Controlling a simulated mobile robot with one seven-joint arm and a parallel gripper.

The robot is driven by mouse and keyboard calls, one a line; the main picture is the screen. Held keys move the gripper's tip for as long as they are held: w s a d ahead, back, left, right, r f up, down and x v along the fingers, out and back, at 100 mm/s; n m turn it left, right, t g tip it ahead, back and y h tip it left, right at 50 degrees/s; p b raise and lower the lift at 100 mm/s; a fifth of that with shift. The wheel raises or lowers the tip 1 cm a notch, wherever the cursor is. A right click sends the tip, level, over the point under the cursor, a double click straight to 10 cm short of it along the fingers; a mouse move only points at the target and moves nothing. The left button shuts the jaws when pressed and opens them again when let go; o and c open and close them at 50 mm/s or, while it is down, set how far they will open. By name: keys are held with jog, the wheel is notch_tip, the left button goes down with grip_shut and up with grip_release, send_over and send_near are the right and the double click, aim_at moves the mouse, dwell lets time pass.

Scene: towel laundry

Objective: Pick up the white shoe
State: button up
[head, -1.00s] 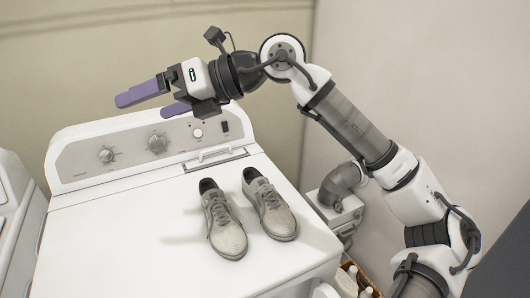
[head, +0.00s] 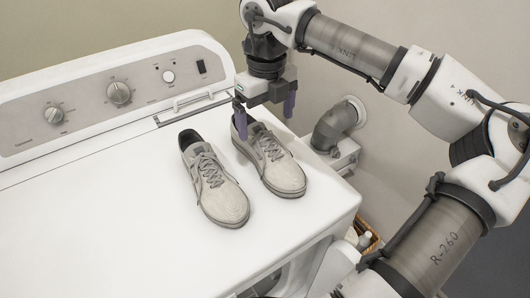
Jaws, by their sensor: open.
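Two whitish-grey laced shoes stand side by side on the white machine top in the head view. The left shoe (head: 214,184) is clear of my gripper. The right shoe (head: 272,163) has its heel end under my gripper (head: 266,116). My gripper is open and points down, with purple fingers. The left finger is in front of or at the right shoe's heel opening, and the right finger is beyond its right side. I cannot tell whether a finger touches the shoe. Part of the right shoe's heel is hidden by the left finger.
The shoes stand on a white dryer or washer (head: 95,215) with a raised control panel (head: 85,108) behind. A grey duct pipe (head: 332,128) stands right of the machine. A basket with bottles (head: 366,238) is low at the right. The machine top left of the shoes is clear.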

aim_at(266, 131)
notch_tip(266, 131, down, 4)
jog(key=shift+r, duration=0.1)
jog(key=shift+d+f+p, duration=0.1)
jog(key=shift+f+p, duration=1.2)
jog(key=shift+f, duration=1.5)
jog(key=c, duration=1.4)
jog(key=shift+r, duration=0.1)
